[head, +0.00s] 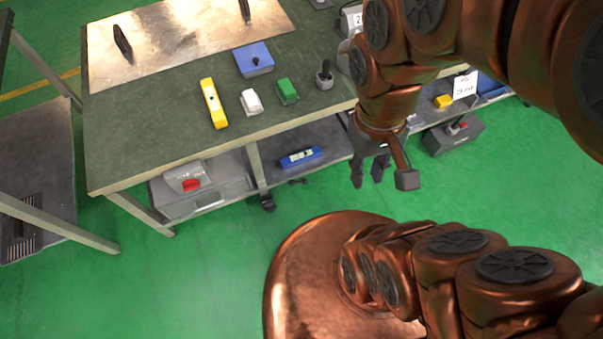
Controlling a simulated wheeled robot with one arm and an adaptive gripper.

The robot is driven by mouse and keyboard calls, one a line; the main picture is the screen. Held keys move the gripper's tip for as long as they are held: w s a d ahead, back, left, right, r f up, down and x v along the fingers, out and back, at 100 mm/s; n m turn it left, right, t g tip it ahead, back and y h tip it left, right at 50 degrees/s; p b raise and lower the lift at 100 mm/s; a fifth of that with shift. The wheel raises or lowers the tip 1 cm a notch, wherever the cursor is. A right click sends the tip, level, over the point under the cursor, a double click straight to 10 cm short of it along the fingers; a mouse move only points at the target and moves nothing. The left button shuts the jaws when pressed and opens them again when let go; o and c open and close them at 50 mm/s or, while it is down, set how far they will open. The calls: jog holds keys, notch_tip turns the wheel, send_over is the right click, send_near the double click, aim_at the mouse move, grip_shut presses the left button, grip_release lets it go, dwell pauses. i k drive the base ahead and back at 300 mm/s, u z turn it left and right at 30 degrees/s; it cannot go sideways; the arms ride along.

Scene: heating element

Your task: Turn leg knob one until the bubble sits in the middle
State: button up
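A yellow bar (213,103) that looks like a spirit level lies on the dark green table top (150,140). A blue bar (301,158) with a pale window, also level-like, lies on the shelf under the table. No bubble can be made out in either. Small dark feet or knobs (268,202) show at the base of a table leg; I cannot tell which is leg knob one. My gripper (368,180) hangs in front of the table's front edge, pointing down. Its fingers are apart with nothing between them, and it touches nothing I can see.
A white block (251,102), a green block (287,91), a blue box (253,59) and a joystick (325,75) stand on the table. A grey box with a red button (190,184) sits below. Another grey box (454,135) is at right. Green floor (215,255) is clear in front.

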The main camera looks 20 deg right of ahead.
aim_at(268, 202)
jog(key=z, duration=0.05)
jog(key=k, duration=1.15)
jog(key=u, duration=0.7)
jog(key=i, duration=0.95)
jog(key=z, duration=0.95)
jog(key=k, duration=0.8)
jog(key=u, duration=0.5)
